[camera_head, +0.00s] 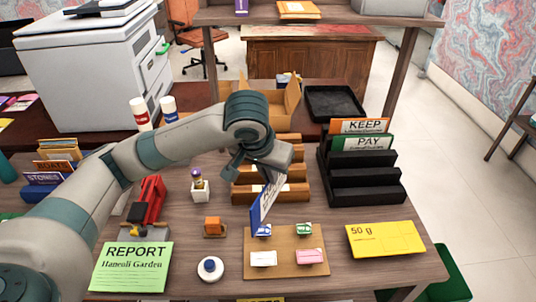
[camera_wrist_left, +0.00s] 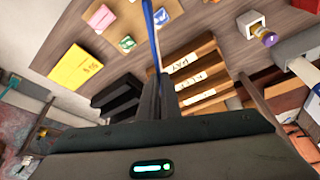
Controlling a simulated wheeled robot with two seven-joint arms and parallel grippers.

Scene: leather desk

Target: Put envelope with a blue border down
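The envelope with a blue border (camera_head: 264,205) hangs steeply tilted from my left gripper (camera_head: 270,174), above the far edge of a small wooden board (camera_head: 285,244). Part of a dark printed word shows at its top. In the left wrist view the envelope (camera_wrist_left: 152,32) is nearly edge-on, a thin blue and white strip between the fingers of my left gripper (camera_wrist_left: 160,95), which are shut on it. A wooden stepped rack (camera_head: 297,192) stands just behind the envelope; its slot labels show in the left wrist view. My right gripper is in neither view.
A black rack (camera_head: 365,185) with KEEP and PAY cards stands right of the wooden rack. A yellow 50 g envelope (camera_head: 385,239), a green REPORT sheet (camera_head: 131,267), a white round item (camera_head: 210,268) and a red stapler-like object (camera_head: 150,200) lie around the desk.

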